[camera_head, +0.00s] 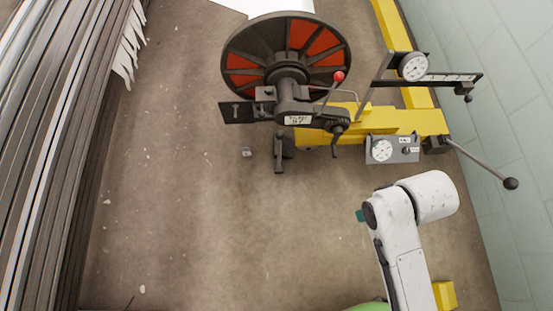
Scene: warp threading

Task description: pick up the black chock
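I cannot single out the black chock with certainty. A dark narrow piece (280,152) stands below the machine's hub, with a short dark block against its right side. I cannot tell whether it is the chock or a foot of the machine. A small grey lump (247,152) lies on the floor to its left. My white arm shows at the lower right, folded, with a small teal bit at its left edge. My gripper's fingers do not show.
A machine with a black and red wheel (287,55) stands at the top centre on a yellow frame (420,121). A ball-ended lever (482,166) sticks out right. Dark slats (50,150) line the left, a tiled wall (500,110) the right. The middle floor is mostly clear.

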